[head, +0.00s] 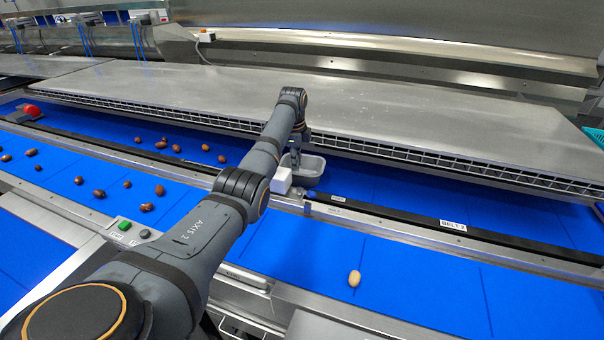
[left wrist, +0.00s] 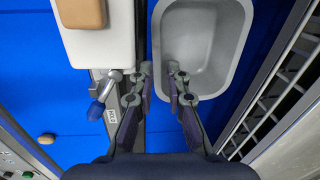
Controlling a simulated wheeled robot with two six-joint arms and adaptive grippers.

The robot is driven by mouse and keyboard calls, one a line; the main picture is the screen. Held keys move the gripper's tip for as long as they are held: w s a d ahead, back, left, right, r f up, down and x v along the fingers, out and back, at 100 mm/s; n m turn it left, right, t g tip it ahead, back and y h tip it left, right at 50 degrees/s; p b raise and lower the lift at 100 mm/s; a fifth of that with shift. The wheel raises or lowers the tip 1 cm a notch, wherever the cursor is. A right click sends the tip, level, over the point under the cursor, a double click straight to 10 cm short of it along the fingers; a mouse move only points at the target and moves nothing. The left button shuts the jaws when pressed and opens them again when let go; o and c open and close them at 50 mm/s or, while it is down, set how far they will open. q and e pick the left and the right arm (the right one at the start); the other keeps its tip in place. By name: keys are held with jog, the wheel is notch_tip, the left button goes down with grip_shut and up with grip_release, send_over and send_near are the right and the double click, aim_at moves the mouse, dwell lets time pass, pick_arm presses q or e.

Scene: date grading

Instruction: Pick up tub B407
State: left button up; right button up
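A light grey, empty tub (head: 312,166) stands on the far blue belt just past the rail in the head view. Its inside and rim (left wrist: 247,22) fill the upper middle of the left wrist view. No B407 marking is readable on it. My left gripper (head: 295,157) reaches down at the tub's left side. In the left wrist view my left gripper (left wrist: 159,72) has its fingers apart, one on each side of the tub's left wall, with a gap between them. I cannot tell whether either finger touches the wall. My right gripper is not in view.
A white box (head: 281,181) with a tan block on top (left wrist: 82,12) stands close left of the tub. A blue-knobbed fitting (left wrist: 96,110) is on the rail. A steel deck with a grille edge (head: 400,158) overhangs behind. Several dates lie left; one pale date (head: 354,278) lies right.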

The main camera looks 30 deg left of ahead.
aim_at(297, 174)
pick_arm(q)
jog(key=shift+w+a+f, duration=0.1)
jog(key=shift+w+f, duration=0.1)
jog(key=shift+f, duration=1.3)
jog(key=shift+w+f, duration=0.15)
jog(key=shift+f, duration=1.35)
jog(key=shift+r, duration=0.1)
grip_shut()
